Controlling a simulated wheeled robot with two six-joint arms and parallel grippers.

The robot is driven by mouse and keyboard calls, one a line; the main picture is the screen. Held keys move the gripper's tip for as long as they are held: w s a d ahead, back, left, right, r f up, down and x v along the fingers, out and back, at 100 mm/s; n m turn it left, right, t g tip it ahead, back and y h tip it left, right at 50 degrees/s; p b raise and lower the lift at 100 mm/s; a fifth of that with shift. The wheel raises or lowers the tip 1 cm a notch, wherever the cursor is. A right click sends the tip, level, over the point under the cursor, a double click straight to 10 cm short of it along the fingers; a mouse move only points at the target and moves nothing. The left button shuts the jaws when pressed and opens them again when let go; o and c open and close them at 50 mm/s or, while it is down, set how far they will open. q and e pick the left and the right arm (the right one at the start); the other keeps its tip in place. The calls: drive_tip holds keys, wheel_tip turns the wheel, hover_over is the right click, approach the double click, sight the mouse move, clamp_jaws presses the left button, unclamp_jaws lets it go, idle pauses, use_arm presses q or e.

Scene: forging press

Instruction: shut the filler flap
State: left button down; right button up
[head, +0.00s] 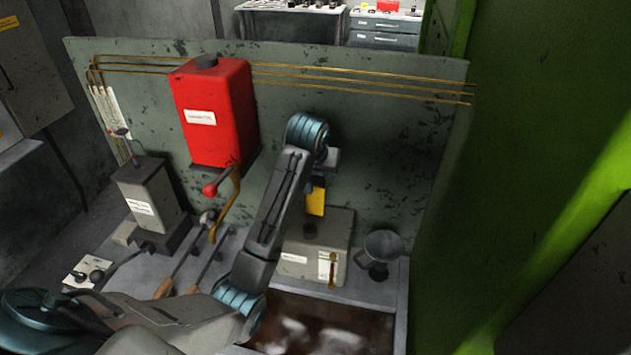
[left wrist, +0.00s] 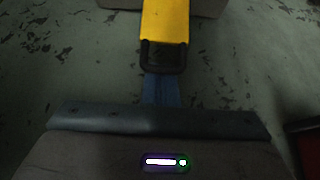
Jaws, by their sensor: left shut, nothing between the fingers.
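The yellow filler flap (head: 316,202) stands raised, roughly upright, above the grey tank (head: 327,245) in the head view. A dark round filler neck (head: 310,230) shows on the tank's top below it. My left gripper (head: 319,181) is at the flap's upper end, pointing down, shut and empty. In the left wrist view the closed dark fingertips (left wrist: 163,56) overlap the near end of the yellow flap (left wrist: 165,20). I cannot tell whether they touch it. My left forearm hides part of the tank's left side. My right gripper is not in view.
A red tank (head: 215,112) with a red-knobbed valve hangs on the panel (head: 375,135) left of my arm. A grey funnel (head: 380,248) stands right of the grey tank. A green wall (head: 530,170) bounds the right.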

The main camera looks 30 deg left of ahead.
sight(316, 187)
use_arm(q)
drive_tip(key=shift+s+f, duration=0.2)
drive_tip(key=shift+f, duration=0.3)
drive_tip(key=shift+s+d, duration=0.15)
drive_tip(key=shift+s, duration=0.2)
drive_tip(key=shift+s+d+r+p, duration=0.1)
drive_tip(key=shift+s+d+p, duration=0.05)
drive_tip(key=shift+s+p, duration=0.3)
drive_tip(key=shift+s+d+r+p, duration=0.1)
drive_tip(key=shift+s+p, duration=0.1)
drive_tip(key=shift+s, duration=0.35)
drive_tip(key=shift+s+f, duration=0.1)
drive_tip(key=shift+s, duration=0.15)
drive_tip(key=shift+s+d+f, duration=0.1)
drive_tip(key=shift+s+f, duration=0.05)
drive_tip(key=shift+s, duration=0.05)
drive_tip(key=shift+w+a+f, duration=0.1)
drive_tip(key=shift+w+a, duration=0.1)
drive_tip(key=shift+w, duration=0.25)
drive_tip(key=shift+s+d+r, duration=0.1)
drive_tip(key=shift+s+r, duration=0.1)
drive_tip(key=shift+r, duration=0.15)
